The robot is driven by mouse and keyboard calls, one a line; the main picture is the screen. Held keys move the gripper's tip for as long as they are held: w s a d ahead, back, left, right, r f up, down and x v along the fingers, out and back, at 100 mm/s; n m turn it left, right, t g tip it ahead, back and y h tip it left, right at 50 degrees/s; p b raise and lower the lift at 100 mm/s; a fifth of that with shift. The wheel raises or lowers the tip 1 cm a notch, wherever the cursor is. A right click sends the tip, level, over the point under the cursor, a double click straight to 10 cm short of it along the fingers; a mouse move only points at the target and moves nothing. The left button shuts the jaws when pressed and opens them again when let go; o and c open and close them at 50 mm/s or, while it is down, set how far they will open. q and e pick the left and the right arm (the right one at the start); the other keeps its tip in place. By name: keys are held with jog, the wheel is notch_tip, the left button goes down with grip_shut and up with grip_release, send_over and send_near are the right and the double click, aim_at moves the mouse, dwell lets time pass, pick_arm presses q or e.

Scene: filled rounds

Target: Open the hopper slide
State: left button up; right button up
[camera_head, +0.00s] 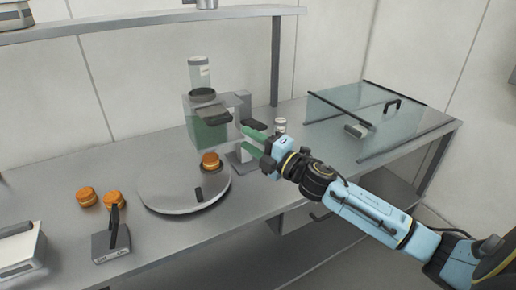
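The hopper machine has a clear box (208,124) with green contents low in it and a clear tube (200,73) on top. A dark flat piece (241,112), which may be the slide's handle, sticks out at its right side; I cannot tell how far the slide is drawn. My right gripper (248,143) reaches in from the right, its two green fingers apart and nothing seen between them. Its upper fingertip is just below the dark piece; I cannot tell if they touch. My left gripper is not in view.
A round grey disc (165,190) below the hopper carries an orange-brown round (210,159). Two more rounds (86,197) lie left of it. A grey device with a dark lever (111,243) stands in front. A glass enclosure (390,130) stands right; a shelf (150,19) runs above.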

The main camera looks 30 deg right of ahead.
jog(key=shift+v, duration=1.1)
jog(key=s+a+f+m+g+h, duration=0.3)
jog(key=s+f+m+g+h, duration=0.15)
jog(key=s+f+m, duration=0.5)
jog(key=s+a+f+m+g+h, duration=0.35)
jog(key=s+f+m+g, duration=0.25)
jog(key=s+f+m, duration=0.35)
jog(key=s+a+f+m+g+y, duration=0.25)
jog(key=s+a+g, duration=0.2)
jog(key=s, duration=0.75)
notch_tip(320, 180, down, 29)
jog(key=s+n+g+b, duration=0.1)
jog(key=g+b, duration=0.1)
jog(key=b, duration=0.2)
jog(key=s+d+f+b, duration=0.3)
jog(key=s+f, duration=1.3)
jog(key=f, duration=0.1)
jog(key=shift+s+d+f+g+h, duration=0.2)
jog(key=shift+s+f+g+h, duration=0.05)
jog(key=shift+f+g+h, duration=0.2)
